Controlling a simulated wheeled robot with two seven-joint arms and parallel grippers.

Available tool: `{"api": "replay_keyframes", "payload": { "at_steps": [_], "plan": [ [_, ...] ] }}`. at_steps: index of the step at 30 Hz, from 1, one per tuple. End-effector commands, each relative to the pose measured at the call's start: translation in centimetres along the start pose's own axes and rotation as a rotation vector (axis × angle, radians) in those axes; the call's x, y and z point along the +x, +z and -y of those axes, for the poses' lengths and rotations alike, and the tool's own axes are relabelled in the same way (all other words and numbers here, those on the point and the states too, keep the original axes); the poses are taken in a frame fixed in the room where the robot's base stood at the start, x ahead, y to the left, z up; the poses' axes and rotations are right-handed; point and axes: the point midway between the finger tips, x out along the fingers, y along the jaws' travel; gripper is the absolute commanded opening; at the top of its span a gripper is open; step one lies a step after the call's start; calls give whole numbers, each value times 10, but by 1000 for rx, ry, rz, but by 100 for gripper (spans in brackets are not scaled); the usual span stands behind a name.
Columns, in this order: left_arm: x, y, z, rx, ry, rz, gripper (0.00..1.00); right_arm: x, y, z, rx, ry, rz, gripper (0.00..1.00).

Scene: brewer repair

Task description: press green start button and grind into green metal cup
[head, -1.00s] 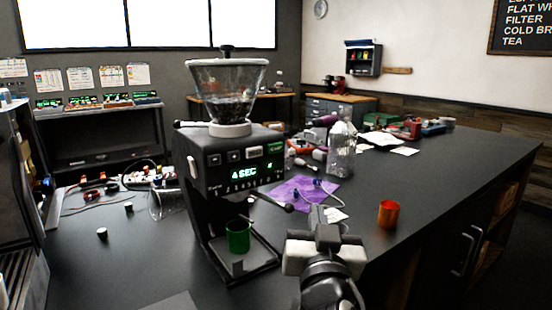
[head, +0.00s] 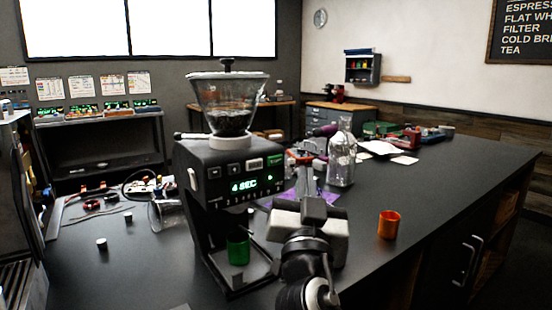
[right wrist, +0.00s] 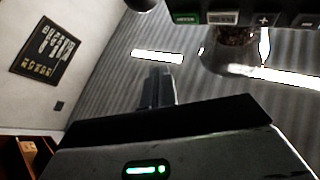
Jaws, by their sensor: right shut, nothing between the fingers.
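The black grinder (head: 205,165) stands on the counter with a clear hopper (head: 228,95) holding dark beans. Its display (head: 243,186) reads 4 SEC in green. The green start button (head: 275,160) is at the right end of the button row; it also shows at the top of the right wrist view (right wrist: 187,18). The green metal cup (head: 238,250) stands upright on the grinder's base, below its head. My left gripper is out of view.
An orange cup (head: 389,224) stands on the counter at right. A clear bottle (head: 341,155) stands behind my right gripper, near a purple cloth (head: 326,198). A glass (head: 165,214) and small dark-sided pieces lie left of the grinder. The right counter is mostly clear.

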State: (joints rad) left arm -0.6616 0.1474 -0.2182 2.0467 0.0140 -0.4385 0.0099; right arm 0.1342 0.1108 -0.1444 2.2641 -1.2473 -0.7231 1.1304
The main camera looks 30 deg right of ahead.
Motion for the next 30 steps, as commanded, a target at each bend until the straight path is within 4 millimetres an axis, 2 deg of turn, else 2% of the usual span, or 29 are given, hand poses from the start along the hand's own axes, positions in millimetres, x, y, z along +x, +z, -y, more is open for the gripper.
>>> {"api": "replay_keyframes", "payload": {
  "at_steps": [6, 12, 30],
  "plan": [
    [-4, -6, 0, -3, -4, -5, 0, 23, 14, 16, -3, 0, -1, 0],
    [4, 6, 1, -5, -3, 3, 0, 34, 27, 25, 1, 1, -2, 0],
    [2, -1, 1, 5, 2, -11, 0, 40, 28, 29, 0, 0, -1, 0]
  ]
}}
